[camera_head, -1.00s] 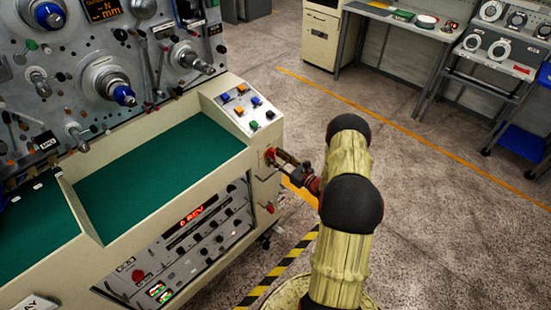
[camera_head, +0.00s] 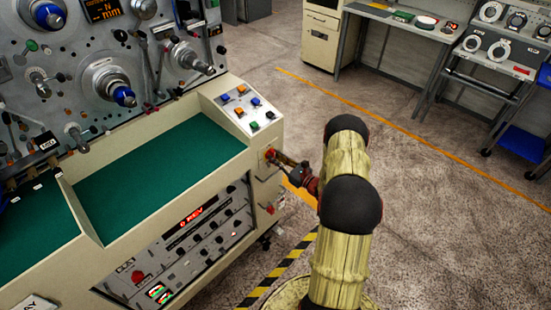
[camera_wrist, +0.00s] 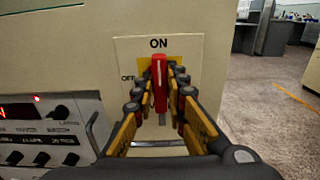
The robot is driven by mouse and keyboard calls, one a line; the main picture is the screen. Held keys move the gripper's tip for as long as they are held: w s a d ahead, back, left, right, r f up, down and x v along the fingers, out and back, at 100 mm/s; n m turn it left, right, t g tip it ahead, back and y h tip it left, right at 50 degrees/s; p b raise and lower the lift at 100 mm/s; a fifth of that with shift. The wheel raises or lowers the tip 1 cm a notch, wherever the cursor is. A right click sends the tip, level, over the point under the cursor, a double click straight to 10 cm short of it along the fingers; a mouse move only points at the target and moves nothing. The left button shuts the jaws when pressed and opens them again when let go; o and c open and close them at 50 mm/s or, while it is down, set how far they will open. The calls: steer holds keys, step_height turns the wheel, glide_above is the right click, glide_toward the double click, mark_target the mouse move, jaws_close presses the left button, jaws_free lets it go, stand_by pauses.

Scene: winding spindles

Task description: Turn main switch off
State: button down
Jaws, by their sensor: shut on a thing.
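The main switch (camera_wrist: 160,82) is a red handle on a yellow plate, set in a pale panel labelled ON at the top and OFF at the left. In the wrist view the handle stands upright, toward the ON label. My gripper (camera_wrist: 159,90) has its fingers on both sides of the handle and is shut on it. In the head view my gripper (camera_head: 278,158) meets the right end face of the machine, where its fingers hide most of the switch.
The cream machine cabinet (camera_head: 150,210) has a green work surface (camera_head: 160,170) and a sloped button panel (camera_head: 245,105). A control panel (camera_wrist: 45,130) stands left of the switch. Open floor (camera_head: 440,190) lies to the right. A desk (camera_head: 400,18) stands at the back.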

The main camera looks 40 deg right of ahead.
steer(key=shift+n+b, duration=0.3)
steer(key=shift+n, duration=0.1)
steer(key=n+b, duration=0.1)
steer(key=n, duration=0.1)
steer(key=shift+a+f+n+b, duration=0.15)
steer(key=shift+n+b, duration=0.25)
steer(key=n+b, duration=0.3)
steer(key=n, duration=0.2)
steer(key=shift+a+f+b, duration=0.15)
steer(key=shift+b, duration=0.2)
steer(key=n+b, duration=0.3)
steer(key=n, duration=0.2)
steer(key=shift+a+f+b, duration=0.1)
steer(key=shift+f+b, duration=0.05)
steer(key=shift+b, duration=0.2)
steer(key=n+b, duration=0.4)
steer(key=shift+n, duration=0.3)
steer(key=c, duration=1.8)
jaws_free()
